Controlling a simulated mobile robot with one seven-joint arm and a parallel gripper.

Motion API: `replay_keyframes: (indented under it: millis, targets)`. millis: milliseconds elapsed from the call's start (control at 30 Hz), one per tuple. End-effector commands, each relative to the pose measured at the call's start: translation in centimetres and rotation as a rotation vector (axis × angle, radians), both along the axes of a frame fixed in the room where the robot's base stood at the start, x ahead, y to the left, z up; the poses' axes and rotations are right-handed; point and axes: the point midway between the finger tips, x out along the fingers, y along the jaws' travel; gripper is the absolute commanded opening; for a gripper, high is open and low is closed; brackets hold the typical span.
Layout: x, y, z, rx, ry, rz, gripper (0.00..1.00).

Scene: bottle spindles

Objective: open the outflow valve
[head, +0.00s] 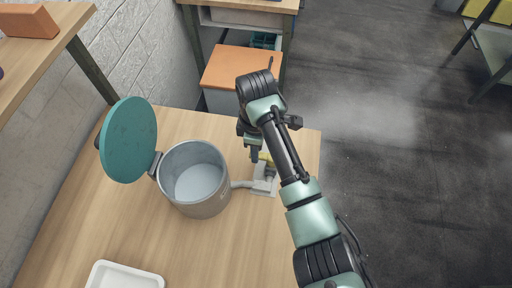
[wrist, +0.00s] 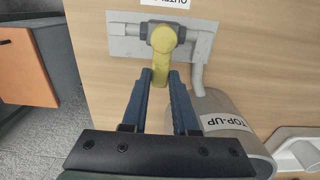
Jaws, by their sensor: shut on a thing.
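The outflow valve has a yellow handle (wrist: 162,52) on a grey body, mounted on a pale plate (wrist: 125,46). The handle lies roughly crosswise to the valve body and points toward my gripper (wrist: 160,78). My gripper is shut on the handle's free end, one dark blue finger on each side. In the head view my gripper (head: 254,157) reaches down over the valve, hiding most of it; only a bit of yellow shows. A grey pipe (head: 241,184) joins the valve to the grey pot (head: 203,205).
The pot's round teal lid (head: 130,140) stands open at its left. A "TOP-UP" label (wrist: 225,122) marks the pot. A white tray (head: 125,276) lies at the table's front.

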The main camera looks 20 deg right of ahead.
Motion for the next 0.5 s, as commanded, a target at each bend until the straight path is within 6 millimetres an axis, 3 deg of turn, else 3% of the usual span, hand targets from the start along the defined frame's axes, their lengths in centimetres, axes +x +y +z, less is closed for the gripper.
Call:
replay_keyframes:
  millis: [500]
  targets:
    - [0.28,-0.09,0.14,0.002,0.001,-0.073,0.00]
